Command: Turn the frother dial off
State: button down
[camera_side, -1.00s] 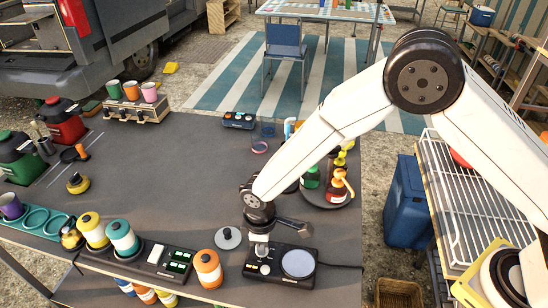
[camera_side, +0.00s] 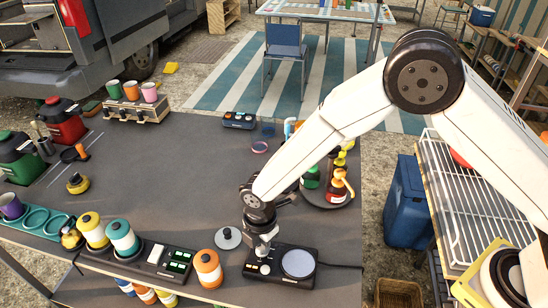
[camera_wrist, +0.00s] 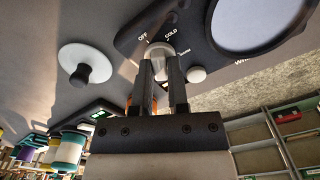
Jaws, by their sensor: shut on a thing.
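The frother (camera_side: 306,281) is a black box near the table's front edge, with a pale round plate (camera_side: 298,263) on its right and light controls on its left. In the wrist view its pale dial (camera_wrist: 158,53) sits below the labels OFF and COLD, with a third label to its right. My gripper (camera_side: 264,254) points down at the left part of the frother. In the wrist view my gripper (camera_wrist: 161,66) is shut on the dial, one finger on each side. The fingers hide part of the dial, and I cannot tell which label it points to.
A grey disc with a black knob (camera_side: 228,238) stands just left of the frother. An orange canister (camera_side: 208,268) and a dark panel with green lights (camera_side: 166,262) are further left. Bottles stand on a round tray (camera_side: 330,202) behind. The table's middle is clear.

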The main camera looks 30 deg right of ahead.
jog(key=n, duration=0.5)
jog(key=shift+n, duration=0.4)
jog(key=c, duration=0.6)
grip_release()
jog(key=shift+r, duration=0.1)
jog(key=shift+r, duration=3.85)
